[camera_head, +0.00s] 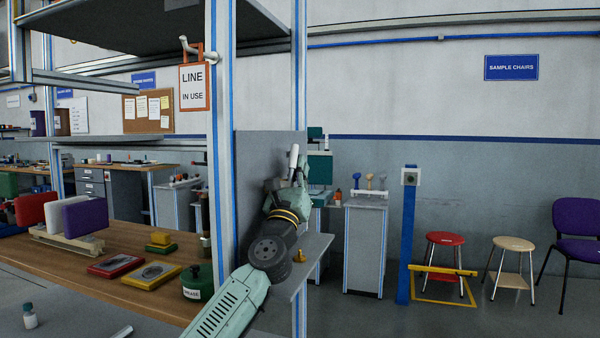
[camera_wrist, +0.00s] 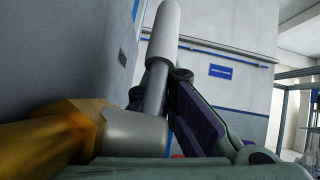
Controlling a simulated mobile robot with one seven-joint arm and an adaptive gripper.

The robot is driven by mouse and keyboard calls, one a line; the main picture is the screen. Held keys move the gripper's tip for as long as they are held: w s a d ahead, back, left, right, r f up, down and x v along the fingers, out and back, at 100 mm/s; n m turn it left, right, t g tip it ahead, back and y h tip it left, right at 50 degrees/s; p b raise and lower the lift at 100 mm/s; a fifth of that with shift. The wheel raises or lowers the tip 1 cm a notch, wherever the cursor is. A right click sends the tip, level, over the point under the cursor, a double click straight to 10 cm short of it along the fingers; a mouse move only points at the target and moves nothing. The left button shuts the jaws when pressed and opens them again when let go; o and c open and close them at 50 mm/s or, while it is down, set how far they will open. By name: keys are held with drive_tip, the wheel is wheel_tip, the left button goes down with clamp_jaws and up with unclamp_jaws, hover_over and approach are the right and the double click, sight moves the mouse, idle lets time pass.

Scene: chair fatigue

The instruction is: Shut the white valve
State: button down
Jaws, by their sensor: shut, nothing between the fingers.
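The white valve lever (camera_head: 294,158) stands nearly upright in front of a grey panel in the head view. In the wrist view, its white grip (camera_wrist: 165,32) tops a grey shaft, which rises from a grey hub (camera_wrist: 133,132) next to a brass hexagonal fitting (camera_wrist: 55,138). My gripper (camera_head: 298,172) is right beside the lever. In the wrist view, my gripper (camera_wrist: 178,78) shows its dark purple-padded fingers shut and empty, close against the right side of the shaft. I cannot tell whether they touch it. My arm hides the valve body in the head view.
A grey panel (camera_head: 256,165) and blue-striped post (camera_head: 222,200) stand close to my arm. A small shelf (camera_head: 315,262) with a brass piece (camera_head: 299,256) is below. A "LINE IN USE" sign (camera_head: 194,88) hangs upper left. A wooden bench (camera_head: 130,240) holds several items.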

drive_tip(key=shift+s+a+r+p, duration=0.2)
drive_tip(key=shift+s+r+p, duration=0.35)
drive_tip(key=shift+r, duration=0.2)
drive_tip(key=shift+s, duration=0.1)
idle(0.4)
drive_tip(key=v, duration=1.2)
